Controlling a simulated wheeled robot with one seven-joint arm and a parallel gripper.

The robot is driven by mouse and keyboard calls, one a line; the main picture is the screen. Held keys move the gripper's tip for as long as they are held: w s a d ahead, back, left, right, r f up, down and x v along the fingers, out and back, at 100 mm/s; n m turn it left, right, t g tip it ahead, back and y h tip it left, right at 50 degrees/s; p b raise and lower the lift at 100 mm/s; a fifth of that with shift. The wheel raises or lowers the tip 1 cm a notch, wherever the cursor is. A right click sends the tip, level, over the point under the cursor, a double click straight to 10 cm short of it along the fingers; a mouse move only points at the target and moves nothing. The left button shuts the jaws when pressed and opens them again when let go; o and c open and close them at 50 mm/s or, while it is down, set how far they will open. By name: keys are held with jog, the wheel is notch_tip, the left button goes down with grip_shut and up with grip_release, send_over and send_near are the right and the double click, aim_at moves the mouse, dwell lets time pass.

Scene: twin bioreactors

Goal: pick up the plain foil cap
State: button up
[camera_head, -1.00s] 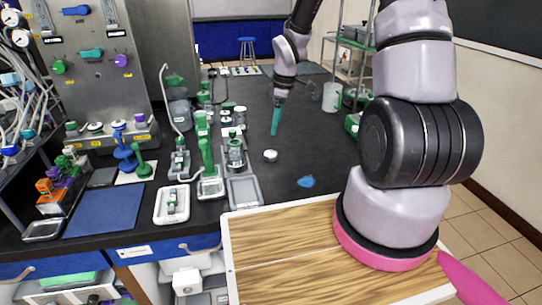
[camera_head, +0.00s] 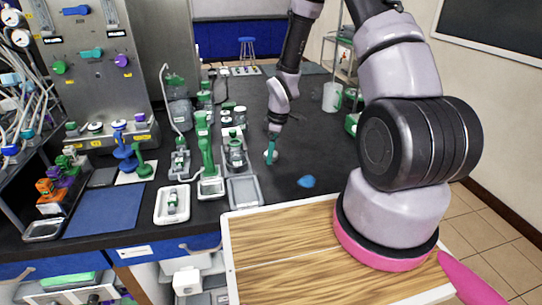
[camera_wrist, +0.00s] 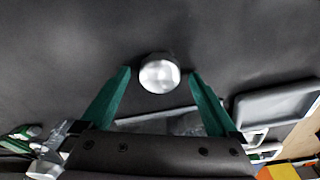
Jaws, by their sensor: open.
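The plain foil cap (camera_wrist: 159,75) is a small, round, silvery piece lying on the dark bench top. In the wrist view it sits just beyond and between the tips of my gripper (camera_wrist: 158,72), whose green fingers are spread apart with nothing held. In the head view my gripper (camera_head: 271,150) points down over the cap (camera_head: 268,156), and a finger hides part of the cap. I cannot tell the exact height of the fingertips above the bench.
A grey tray (camera_head: 244,205) lies in front of the cap, and it shows at right in the wrist view (camera_wrist: 275,100). Green-topped apparatus (camera_head: 208,158) stands to the left. A blue piece (camera_head: 306,182) lies to the right. The bench right of the cap is mostly clear.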

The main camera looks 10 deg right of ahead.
jog(key=c, duration=1.4)
jog(key=shift+r, duration=0.15)
